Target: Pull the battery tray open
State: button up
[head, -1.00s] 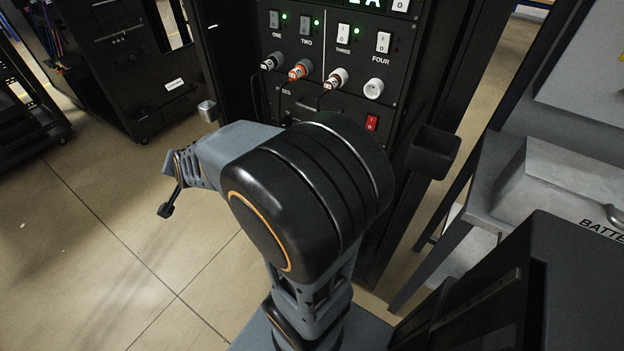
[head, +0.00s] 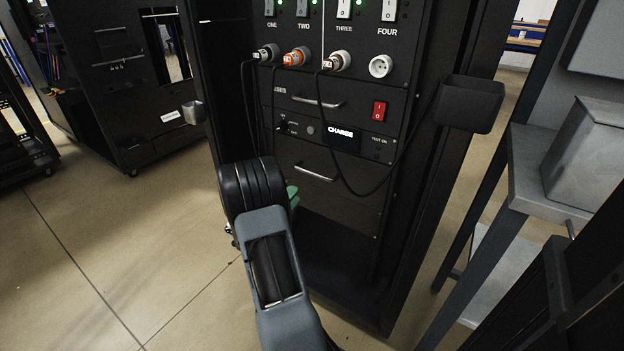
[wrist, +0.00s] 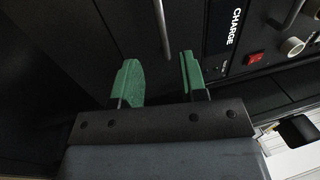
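The battery tray is most likely the lower black drawer front (head: 335,195) of the rack, below the CHARGE panel; no label on it can be read. Its silver bar handle (head: 315,173) shows in the head view, and the drawer looks closed, flush with the rack. In the wrist view the handle (wrist: 162,28) stands just beyond the fingertips, in line with the gap between them. My gripper (wrist: 160,72) is open and empty, with two green fingers apart. In the head view my arm hides most of it; only a green part shows, left of and below the handle.
A fuse drawer with its own handle (head: 318,102) sits above, with a red switch (head: 379,111) beside it. A black cable (head: 340,178) hangs in a loop past the lower drawer's right part. A grey table (head: 540,190) stands to the right. Floor at left is clear.

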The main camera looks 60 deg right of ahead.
aim_at(312, 173)
jog(key=d, duration=0.3)
jog(key=d+r+b, duration=0.1)
jog(key=d, duration=0.3)
jog(key=d+r, duration=0.1)
jog(key=d, duration=0.3)
jog(key=shift+d+r+b, duration=0.2)
jog(key=shift+b, duration=0.15)
jog(key=shift+c, duration=0.2)
grip_shut()
